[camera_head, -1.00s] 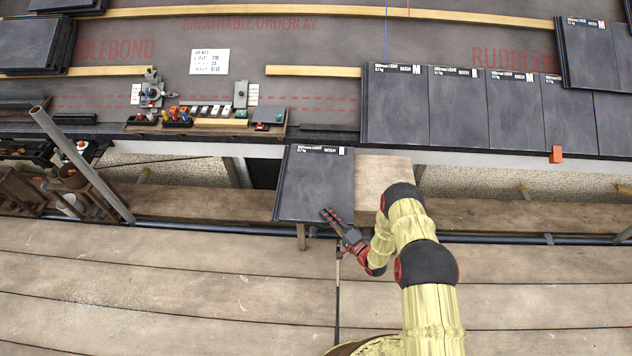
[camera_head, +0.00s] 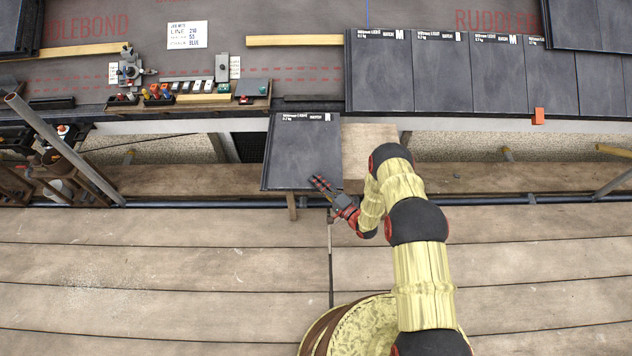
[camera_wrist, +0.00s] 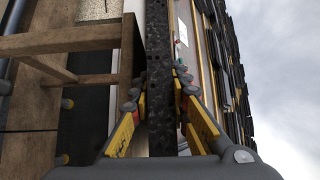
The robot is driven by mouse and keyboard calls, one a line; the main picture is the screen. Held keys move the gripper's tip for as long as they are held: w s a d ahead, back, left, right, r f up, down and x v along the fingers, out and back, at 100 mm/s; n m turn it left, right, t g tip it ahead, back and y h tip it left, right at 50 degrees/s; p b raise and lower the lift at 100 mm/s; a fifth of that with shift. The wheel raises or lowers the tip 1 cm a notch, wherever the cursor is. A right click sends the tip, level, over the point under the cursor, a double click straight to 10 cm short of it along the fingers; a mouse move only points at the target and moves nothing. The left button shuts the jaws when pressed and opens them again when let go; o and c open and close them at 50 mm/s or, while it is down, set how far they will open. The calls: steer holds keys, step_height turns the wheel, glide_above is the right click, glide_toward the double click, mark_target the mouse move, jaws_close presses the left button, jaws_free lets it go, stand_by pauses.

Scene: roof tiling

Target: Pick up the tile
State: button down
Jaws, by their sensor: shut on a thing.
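A dark slate-grey tile (camera_head: 300,155) with a white label strip along its top edge is in the middle of the head view. It is at a small wooden stand (camera_head: 366,148), covering its left part; whether it still touches the stand is unclear. My gripper (camera_head: 320,184) is at the tile's lower right edge. In the wrist view the tile (camera_wrist: 161,85) shows edge-on as a dark speckled strip. The fingers of my gripper (camera_wrist: 162,105) stand on both sides of it, shut on it. The far part of the tile's underside is hidden.
A tray of small tools (camera_head: 190,102) sits left of centre. A slanted metal pole (camera_head: 65,150) stands at the left. The plank deck (camera_head: 180,260) is largely clear.

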steer(key=s+d+r+p, duration=0.1)
steer(key=r, duration=0.1)
steer(key=s+d+r+p, duration=0.1)
steer(key=r, duration=0.1)
steer(key=s+d+r, duration=0.1)
steer(key=r, duration=0.1)
steer(key=shift+d+r+p, duration=0.3)
steer(key=shift+p, duration=0.1)
steer(key=s+d+r+p, duration=0.2)
steer(key=s+d+r, duration=0.1)
steer(key=s+d, duration=0.3)
steer(key=shift+s+r+p, duration=0.25)
steer(key=shift+s+p, duration=0.15)
steer(key=shift+s, duration=0.05)
steer(key=c, duration=2.2)
jaws_free()
steer(key=shift+c, duration=0.2)
jaws_close()
